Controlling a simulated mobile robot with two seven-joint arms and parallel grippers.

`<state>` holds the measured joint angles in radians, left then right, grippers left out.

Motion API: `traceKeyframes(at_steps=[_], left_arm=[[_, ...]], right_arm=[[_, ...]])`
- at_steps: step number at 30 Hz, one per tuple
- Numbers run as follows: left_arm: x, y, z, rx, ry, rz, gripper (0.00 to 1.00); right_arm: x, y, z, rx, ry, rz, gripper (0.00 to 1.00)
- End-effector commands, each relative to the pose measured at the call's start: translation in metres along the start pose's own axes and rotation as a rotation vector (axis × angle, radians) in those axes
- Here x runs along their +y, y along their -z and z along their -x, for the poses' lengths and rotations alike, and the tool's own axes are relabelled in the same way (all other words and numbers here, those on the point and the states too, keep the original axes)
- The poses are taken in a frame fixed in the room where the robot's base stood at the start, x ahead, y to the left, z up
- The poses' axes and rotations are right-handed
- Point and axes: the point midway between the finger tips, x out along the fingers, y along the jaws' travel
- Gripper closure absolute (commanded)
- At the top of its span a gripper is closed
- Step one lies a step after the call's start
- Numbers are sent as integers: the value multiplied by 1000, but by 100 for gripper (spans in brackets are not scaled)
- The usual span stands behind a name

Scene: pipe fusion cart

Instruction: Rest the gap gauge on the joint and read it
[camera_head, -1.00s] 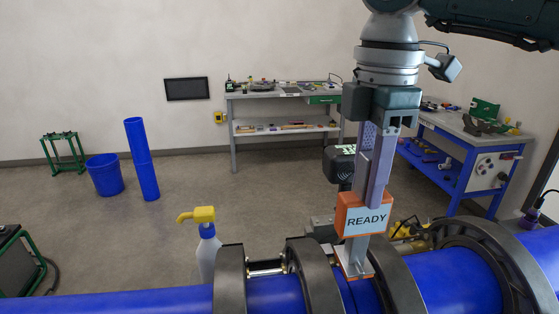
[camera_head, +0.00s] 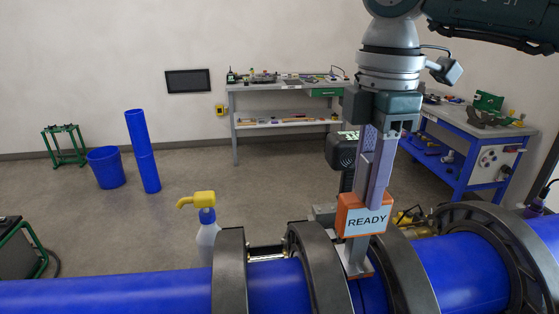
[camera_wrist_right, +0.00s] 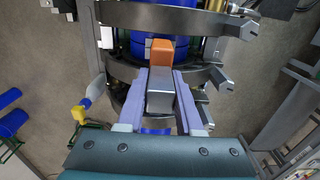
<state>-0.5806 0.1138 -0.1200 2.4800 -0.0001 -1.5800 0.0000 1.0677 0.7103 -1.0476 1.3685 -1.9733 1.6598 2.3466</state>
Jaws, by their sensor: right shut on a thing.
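The gap gauge (camera_head: 364,218) is an orange block with a white face that reads "READY". Its grey foot (camera_head: 357,259) is at the blue pipe (camera_head: 373,293) between two black clamp rings; I cannot tell whether it touches. My right gripper (camera_head: 370,198) points down from above and is shut on the gauge. In the right wrist view the gauge's grey body (camera_wrist_right: 160,92) lies between the two pale purple fingers, with its orange part (camera_wrist_right: 161,52) beyond them. The joint itself is mostly hidden by the gauge and the rings. My left gripper is not in view.
Black clamp rings (camera_head: 230,275) surround the pipe on both sides of the gauge. A spray bottle (camera_head: 206,225) with a yellow head stands behind the pipe at left. A grey bench (camera_head: 285,87) and a blue-framed bench (camera_head: 465,118) stand farther back. Open floor lies between.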

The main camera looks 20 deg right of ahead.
Motion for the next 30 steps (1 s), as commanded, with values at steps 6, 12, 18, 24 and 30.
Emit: traceKeyframes(at_steps=[6,12,18,24,30], left_arm=[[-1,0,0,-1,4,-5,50],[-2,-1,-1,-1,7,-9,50],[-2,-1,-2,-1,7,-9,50],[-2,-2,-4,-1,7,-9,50],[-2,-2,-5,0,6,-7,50]], right_arm=[[0,0,0,1,-1,0,100],[0,0,0,1,-1,0,100],[0,0,-3,0,-1,0,100],[0,0,-5,0,-1,0,100],[0,0,-8,0,-1,0,100]])
